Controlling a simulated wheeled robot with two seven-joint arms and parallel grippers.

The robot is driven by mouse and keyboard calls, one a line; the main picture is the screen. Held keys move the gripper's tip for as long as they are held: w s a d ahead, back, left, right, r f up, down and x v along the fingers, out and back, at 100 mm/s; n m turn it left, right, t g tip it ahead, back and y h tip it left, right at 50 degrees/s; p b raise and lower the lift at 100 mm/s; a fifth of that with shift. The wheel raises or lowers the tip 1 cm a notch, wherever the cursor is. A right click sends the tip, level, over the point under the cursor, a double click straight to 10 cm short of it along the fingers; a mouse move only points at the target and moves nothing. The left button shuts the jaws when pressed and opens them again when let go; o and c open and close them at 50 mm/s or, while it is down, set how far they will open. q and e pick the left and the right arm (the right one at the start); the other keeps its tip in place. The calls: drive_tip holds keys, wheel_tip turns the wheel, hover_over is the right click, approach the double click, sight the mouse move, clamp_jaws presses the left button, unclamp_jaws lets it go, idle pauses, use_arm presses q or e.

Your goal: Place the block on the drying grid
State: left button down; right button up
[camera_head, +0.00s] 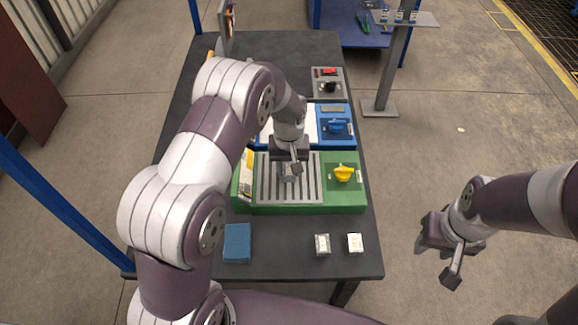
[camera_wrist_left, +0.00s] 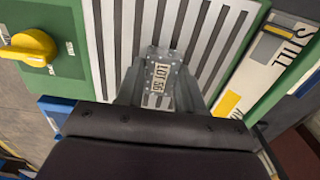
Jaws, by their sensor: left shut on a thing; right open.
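The drying grid (camera_head: 308,185) is a light slatted panel set in a green station on the table; its slats also show in the left wrist view (camera_wrist_left: 222,40). My left gripper (camera_head: 289,170) is over the grid and shut on a small grey block (camera_wrist_left: 160,76) with a lot label facing the wrist camera. The block sits between the fingertips, with the slats behind it. I cannot tell whether the block touches the grid. My right gripper (camera_head: 438,262) is open and empty, off the right side of the table.
The green station has a yellow knob (camera_head: 344,174) at right. A blue station (camera_head: 337,125) stands behind it. Two small pale blocks (camera_head: 322,244) (camera_head: 355,243) and a blue pad (camera_head: 237,243) lie on the dark table (camera_head: 280,262) in front. A post (camera_head: 392,65) stands behind right.

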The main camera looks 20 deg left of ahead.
sight(289, 170)
use_arm(q)
drive_tip(key=shift+f, duration=0.1)
drive_tip(key=c, duration=0.7)
unclamp_jaws()
wheel_tip(289, 170, up, 12)
drive_tip(key=s+a+m, duration=0.1)
drive_tip(key=s, duration=0.5)
drive_tip(key=s+a+m+t, duration=0.1)
drive_tip(key=s, duration=0.5)
drive_tip(key=s+a+m, duration=0.1)
drive_tip(key=s, duration=0.6)
drive_tip(key=shift+a+r, duration=0.15)
drive_tip(key=shift+r, duration=0.05)
